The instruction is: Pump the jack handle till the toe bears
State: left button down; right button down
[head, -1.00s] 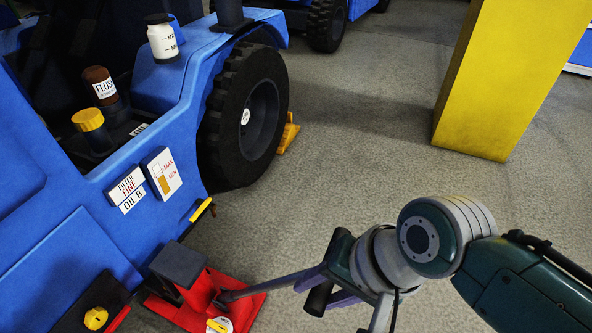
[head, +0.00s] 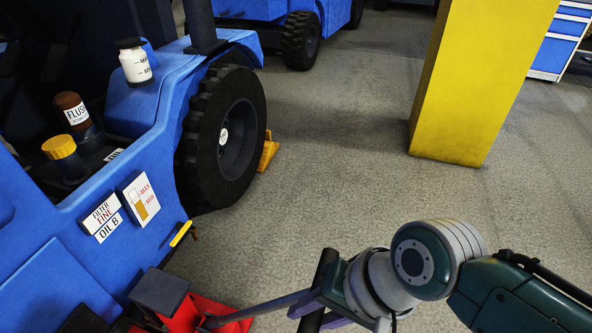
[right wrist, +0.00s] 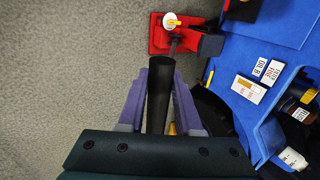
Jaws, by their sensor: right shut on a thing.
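A red floor jack (head: 181,316) with a dark block on top (head: 160,291) stands beside the blue truck at the bottom left of the head view. It also shows at the top of the right wrist view (right wrist: 158,35). Its grey handle (head: 262,306) slants up to the right and ends in a black grip (right wrist: 160,92). My right gripper (right wrist: 158,105) is shut on this grip, with one purple finger on each side. The head view's lower edge cuts off the jack's base. I cannot tell whether the toe touches the truck. My left gripper is not in view.
The blue truck (head: 60,275) fills the left, with a black wheel (head: 225,137) and a yellow chock (head: 268,152) behind it. Bottles stand on the truck, including a white one (head: 135,65). A yellow pillar (head: 480,80) stands at the back right. The floor between is clear.

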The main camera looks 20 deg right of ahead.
jog(key=s+d+f+t+y+b, duration=0.1)
jog(key=s+d+f+y+b, duration=0.1)
jog(key=s+d+f+b, duration=0.2)
notch_tip(320, 180, down, 3)
jog(key=d+b, duration=0.2)
jog(key=b, duration=0.1)
jog(key=shift+s+d, duration=0.2)
jog(key=shift+d, duration=0.1)
jog(key=shift+f, duration=0.15)
